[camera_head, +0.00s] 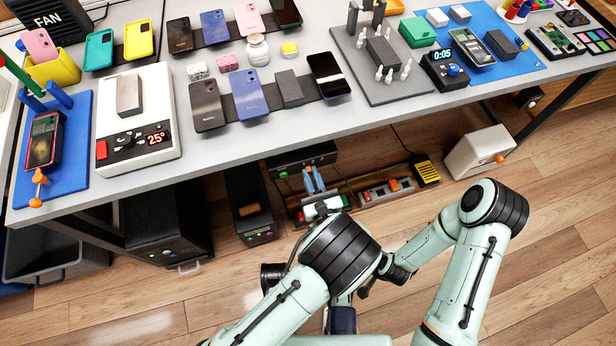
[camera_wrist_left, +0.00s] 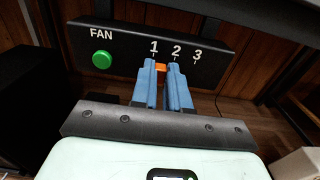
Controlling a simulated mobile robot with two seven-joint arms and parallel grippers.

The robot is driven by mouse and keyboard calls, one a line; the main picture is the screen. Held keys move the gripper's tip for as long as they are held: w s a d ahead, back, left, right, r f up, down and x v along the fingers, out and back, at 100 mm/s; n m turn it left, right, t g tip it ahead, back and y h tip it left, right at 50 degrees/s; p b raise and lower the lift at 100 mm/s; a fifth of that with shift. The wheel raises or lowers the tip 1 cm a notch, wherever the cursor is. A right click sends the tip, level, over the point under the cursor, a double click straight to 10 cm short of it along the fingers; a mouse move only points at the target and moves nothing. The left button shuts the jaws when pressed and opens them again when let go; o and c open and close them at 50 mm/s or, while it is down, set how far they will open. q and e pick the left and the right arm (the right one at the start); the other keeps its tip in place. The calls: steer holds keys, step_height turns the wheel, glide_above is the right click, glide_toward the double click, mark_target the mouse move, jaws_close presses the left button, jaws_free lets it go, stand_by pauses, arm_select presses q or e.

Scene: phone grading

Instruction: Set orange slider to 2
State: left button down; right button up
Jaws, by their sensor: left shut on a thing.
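The black FAN panel (camera_wrist_left: 225,62) fills the upper part of the left wrist view, with a green round button and the marks 1, 2 and 3. My right gripper is not visible.
The grey table (camera_head: 300,122) overhangs the panel and carries phones and devices. Below it are a dark box (camera_head: 245,203) left of the gripper, a tray with orange and grey parts (camera_head: 385,190) to the right, and a white box (camera_head: 480,152). Wooden floor is open in front.

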arm_select(q)
steer(key=shift+w+d, duration=0.25)
steer(key=shift+d, duration=0.5)
steer(key=c, duration=1.1)
jaws_free()
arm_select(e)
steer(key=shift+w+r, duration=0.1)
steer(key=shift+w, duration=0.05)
arm_select(q)
steer(key=shift+s, duration=0.1)
steer(key=p+v, duration=0.2)
steer(key=v, duration=1.1)
steer(key=shift+s, duration=0.15)
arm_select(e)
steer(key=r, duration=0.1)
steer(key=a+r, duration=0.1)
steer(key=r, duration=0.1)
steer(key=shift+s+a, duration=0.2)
